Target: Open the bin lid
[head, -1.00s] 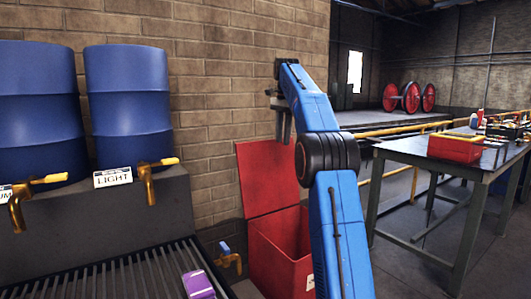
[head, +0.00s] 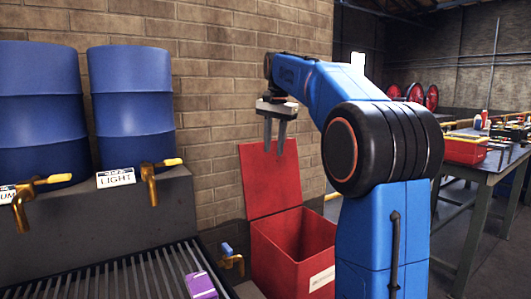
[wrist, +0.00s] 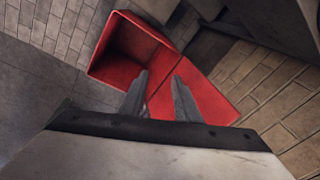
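The red bin (head: 300,248) stands on the floor against the brick wall, and its inside shows from above. Its red lid (head: 268,180) is raised and stands up at the back of the bin. In the wrist view the open bin (wrist: 125,50) and the lid (wrist: 205,100) lie below my fingers. My gripper (head: 275,152) hangs fingers down above the bin, in front of the raised lid in the picture. The fingers are apart with nothing between them; the gripper (wrist: 161,85) also shows empty in the wrist view. I cannot tell how far it is from the lid.
Blue drums (head: 132,105) with brass taps stand above a slatted grate (head: 110,275) at the left. A purple box (head: 200,285) sits at the grate's edge. A workbench (head: 490,170) with a red tray (head: 465,148) is at the right.

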